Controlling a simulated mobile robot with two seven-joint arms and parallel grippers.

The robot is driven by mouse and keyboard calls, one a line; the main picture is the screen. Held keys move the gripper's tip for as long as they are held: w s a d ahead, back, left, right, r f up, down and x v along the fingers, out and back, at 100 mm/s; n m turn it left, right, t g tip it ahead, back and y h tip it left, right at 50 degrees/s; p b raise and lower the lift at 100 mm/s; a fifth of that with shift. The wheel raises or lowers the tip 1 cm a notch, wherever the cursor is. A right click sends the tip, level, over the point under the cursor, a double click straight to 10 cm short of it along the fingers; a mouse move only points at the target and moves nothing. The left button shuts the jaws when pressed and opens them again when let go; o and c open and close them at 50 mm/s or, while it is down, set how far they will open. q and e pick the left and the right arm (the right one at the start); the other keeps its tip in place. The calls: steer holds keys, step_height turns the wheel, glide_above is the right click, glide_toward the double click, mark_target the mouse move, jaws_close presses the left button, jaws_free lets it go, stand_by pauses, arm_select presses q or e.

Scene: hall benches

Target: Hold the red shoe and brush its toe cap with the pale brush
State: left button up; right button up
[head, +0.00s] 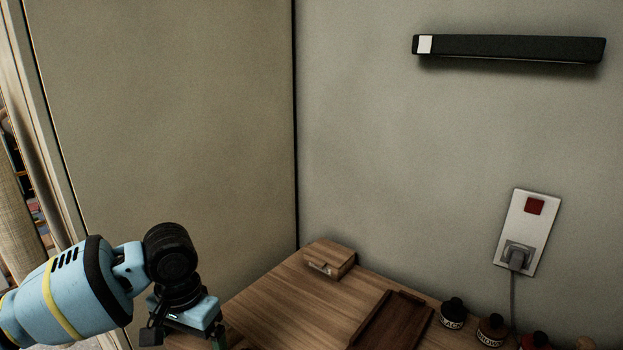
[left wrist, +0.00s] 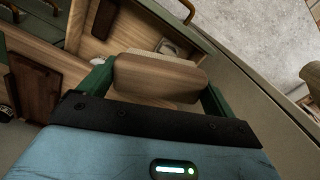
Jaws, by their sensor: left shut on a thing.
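My left gripper (head: 186,338) is at the lower left of the head view, over the near left part of the wooden bench; its fingertips are cut off by the frame edge. In the left wrist view my left gripper (left wrist: 158,84) has its two green fingers shut on a pale wooden block with rounded corners, which looks like the back of the pale brush (left wrist: 160,76). The red shoe is not in either view. My right gripper is not in view.
On the bench (head: 285,308) stand a small wooden box (head: 330,258) near the wall corner, a dark wooden tray (head: 385,328) and several labelled jars (head: 452,313). A socket plate (head: 527,232) with a plug and cord and a black lamp (head: 510,48) are on the wall.

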arm_select(q)
steer(key=n, duration=0.1)
steer(key=a+n, duration=0.1)
steer(key=n, duration=0.1)
steer(key=shift+s+r+n, duration=0.15)
steer(key=shift+r+n, duration=0.15)
steer(key=shift+r, duration=0.1)
steer(key=s, duration=0.1)
steer(key=s+r, duration=0.2)
steer(key=s, duration=0.1)
steer(key=shift+d, duration=0.15)
